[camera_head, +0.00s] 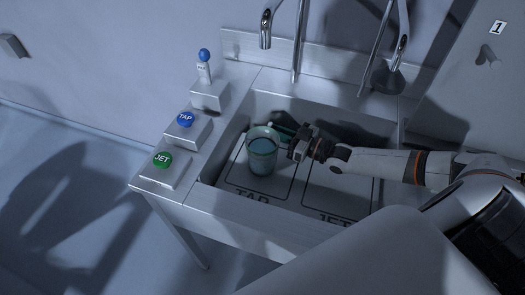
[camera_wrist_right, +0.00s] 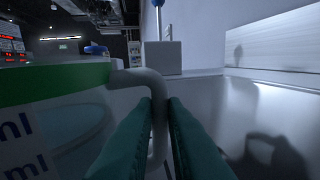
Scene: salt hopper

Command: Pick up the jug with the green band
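The jug with the green band (camera_head: 262,158) is upright in the sink, over the area marked TAP, with bluish liquid inside. In the right wrist view its green band (camera_wrist_right: 50,82) and grey handle (camera_wrist_right: 150,80) are close up at the left. My right gripper (camera_head: 281,128) reaches in from the right at the jug's handle side. In the right wrist view its dark green fingers (camera_wrist_right: 160,105) lie on both sides of the handle, shut on it. Whether the jug's base touches the sink floor is not clear. My left gripper is not in view.
The metal sink (camera_head: 230,190) has walls around the jug. A green JET button (camera_head: 162,159), a blue TAP button (camera_head: 185,119) and a blue-knobbed lever (camera_head: 204,56) stand on the left ledge. A tap spout (camera_head: 266,30) and a shower-like head (camera_head: 388,80) hang behind.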

